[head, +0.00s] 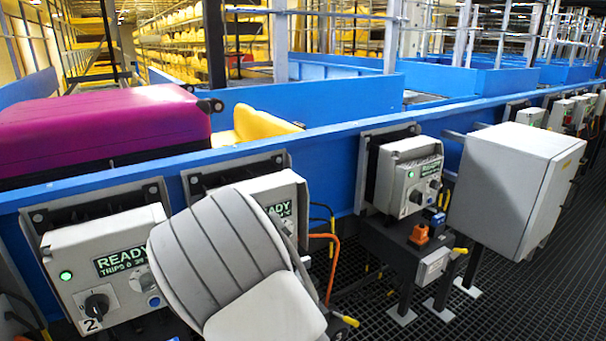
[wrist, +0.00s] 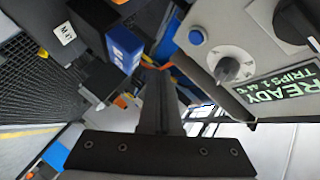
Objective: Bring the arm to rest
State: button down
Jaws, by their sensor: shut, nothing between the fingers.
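My gripper (wrist: 160,80) shows in the wrist view as dark fingers standing close together above a black bar. It is shut and empty. Past its right side is a grey control box (wrist: 270,45) with a dial, a blue button and a green "READY" display. My grey ribbed arm (head: 222,255) fills the lower middle of the head view, in front of a control box (head: 265,195) whose display also reads "READY". My gripper is hidden in the head view. I cannot tell whether the fingers touch anything.
Control boxes (head: 108,262) line the blue conveyor side (head: 335,165). A larger grey cabinet (head: 515,185) juts out at right. A magenta suitcase (head: 105,130) and a yellow item (head: 262,125) lie on the conveyor. Orange and black cables hang near my arm. Dark grating (head: 500,300) is open at lower right.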

jog(key=s+d+r+n+g+y, duration=0.3)
jog(key=s+d+r+n, duration=0.1)
jog(key=s+r, duration=0.25)
jog(key=s+d+r+n+g+y, duration=0.2)
jog(key=s+d+r+n+g, duration=0.15)
jog(key=s+r, duration=0.35)
jog(key=s+d+r+n+g+h, duration=0.1)
jog(key=s+d+r+n, duration=0.25)
jog(key=s, duration=0.45)
jog(key=s+d+r+n+g+h, duration=0.1)
jog(key=s+d+r+n, duration=0.1)
jog(key=s+d, duration=0.5)
notch_tip(320, 180, up, 18)
jog(key=s+a+p, duration=0.2)
jog(key=p, duration=1.6)
jog(key=shift+s+n, duration=0.25)
jog(key=shift+n, duration=0.05)
